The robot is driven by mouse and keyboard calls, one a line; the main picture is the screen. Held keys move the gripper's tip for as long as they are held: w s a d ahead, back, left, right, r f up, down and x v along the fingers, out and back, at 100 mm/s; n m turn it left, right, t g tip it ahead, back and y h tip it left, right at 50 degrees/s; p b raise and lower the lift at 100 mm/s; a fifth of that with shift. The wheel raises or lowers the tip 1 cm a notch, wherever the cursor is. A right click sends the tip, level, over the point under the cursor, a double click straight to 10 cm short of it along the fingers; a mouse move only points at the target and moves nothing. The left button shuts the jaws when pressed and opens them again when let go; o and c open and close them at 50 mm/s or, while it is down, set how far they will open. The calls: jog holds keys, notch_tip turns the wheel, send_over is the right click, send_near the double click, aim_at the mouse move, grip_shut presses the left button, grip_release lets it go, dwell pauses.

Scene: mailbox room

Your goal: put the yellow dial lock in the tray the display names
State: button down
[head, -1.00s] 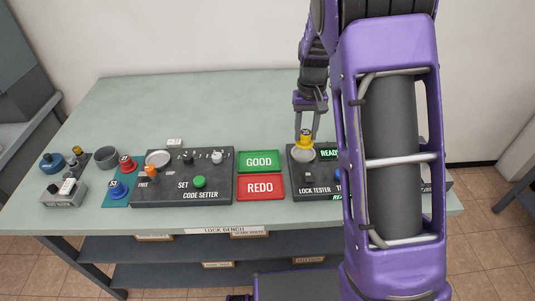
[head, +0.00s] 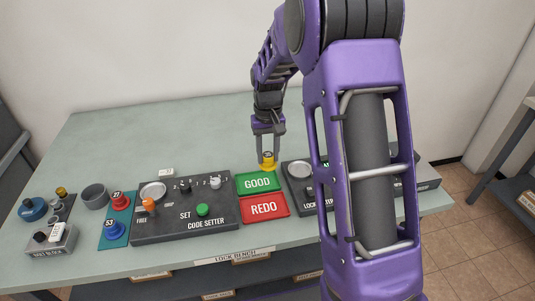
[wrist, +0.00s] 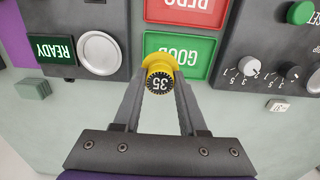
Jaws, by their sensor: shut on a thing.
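The yellow dial lock (head: 268,162) is held between the fingertips of my gripper (head: 267,152), at the back edge of the green GOOD tray (head: 258,183). In the wrist view the lock (wrist: 159,72) has a black dial marked 35 and overlaps the GOOD tray's edge (wrist: 192,44); whether it touches the tray is unclear. The red REDO tray (head: 264,208) is in front of the GOOD tray. Both trays look empty. The lock tester (head: 297,188) is to the right, partly hidden by my arm. Its display (wrist: 52,48) reads READY in the wrist view.
The code setter (head: 185,215) stands left of the trays. Locks marked 27 (head: 120,201) and 53 (head: 115,228) sit on a teal mat (head: 113,241). A grey cup (head: 95,196) is further left. The back of the bench is clear.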

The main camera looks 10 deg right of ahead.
aim_at(267, 166)
jog(key=shift+a+f, duration=0.15)
jog(key=shift+f+b, duration=1.7)
jog(key=shift+f, duration=0.25)
jog(key=shift+f, duration=0.2)
dwell(0.5)
jog(key=shift+f+b, duration=0.45)
jog(key=shift+f, duration=0.55)
jog(key=shift+c, duration=0.7)
grip_release()
